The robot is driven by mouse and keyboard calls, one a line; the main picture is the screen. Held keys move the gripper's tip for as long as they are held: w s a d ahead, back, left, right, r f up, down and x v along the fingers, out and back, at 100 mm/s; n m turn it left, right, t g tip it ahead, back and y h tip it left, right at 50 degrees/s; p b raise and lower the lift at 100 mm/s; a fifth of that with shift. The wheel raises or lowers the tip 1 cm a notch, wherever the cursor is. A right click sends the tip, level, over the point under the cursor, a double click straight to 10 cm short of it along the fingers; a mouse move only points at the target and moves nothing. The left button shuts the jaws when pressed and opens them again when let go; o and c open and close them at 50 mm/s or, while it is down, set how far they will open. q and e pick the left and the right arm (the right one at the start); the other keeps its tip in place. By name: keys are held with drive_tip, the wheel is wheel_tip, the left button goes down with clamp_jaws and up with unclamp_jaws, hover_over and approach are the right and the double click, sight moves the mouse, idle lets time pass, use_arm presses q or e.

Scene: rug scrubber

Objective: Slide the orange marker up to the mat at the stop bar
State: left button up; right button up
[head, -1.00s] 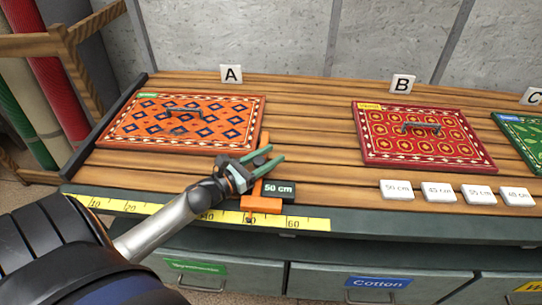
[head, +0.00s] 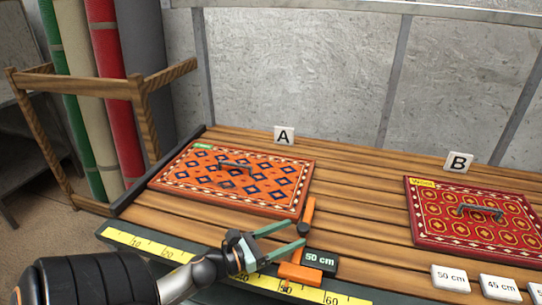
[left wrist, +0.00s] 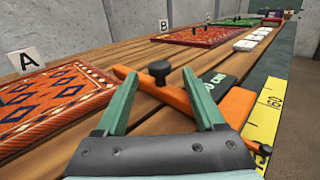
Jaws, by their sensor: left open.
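The orange marker (head: 299,272) is a slider with an upright arm and a black knob. It sits across the yellow ruler around the 50 mark, with a black "50 cm" display beside it. The orange patterned mat (head: 270,172) under sign A lies left of the marker, against or near the dark stop bar (head: 165,165) at the table's left end. In the left wrist view the knob (left wrist: 160,70) shows between the fingertips. My right gripper is not in view.
The yellow ruler (head: 150,245) runs along the table's front edge. A red mat (head: 480,238) lies at the right under sign B, with white length tiles (head: 450,278) before it. A wooden rack with rolled rugs (head: 105,90) stands left of the table.

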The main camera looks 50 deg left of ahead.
use_arm(q)
drive_tip(key=v, duration=0.4)
drive_tip(key=shift+s+a, duration=0.1)
drive_tip(key=shift+s, duration=0.3)
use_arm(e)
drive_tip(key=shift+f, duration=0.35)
use_arm(q)
drive_tip(key=f+b, duration=0.1)
drive_tip(key=b, duration=0.3)
drive_tip(key=shift+a, duration=0.35)
drive_tip(key=b, duration=0.5)
drive_tip(key=shift+b, duration=0.4)
drive_tip(key=shift+d+r+b, duration=0.3)
drive_tip(key=shift+b, duration=0.35)
drive_tip(key=shift+w+d+r, duration=0.15)
drive_tip(key=shift+w+r, duration=0.1)
drive_tip(key=shift+w, duration=0.25)
drive_tip(key=b+x, duration=0.1)
drive_tip(key=x, duration=1)
drive_tip(key=shift+w+d, duration=0.1)
drive_tip(key=shift+w, duration=0.15)
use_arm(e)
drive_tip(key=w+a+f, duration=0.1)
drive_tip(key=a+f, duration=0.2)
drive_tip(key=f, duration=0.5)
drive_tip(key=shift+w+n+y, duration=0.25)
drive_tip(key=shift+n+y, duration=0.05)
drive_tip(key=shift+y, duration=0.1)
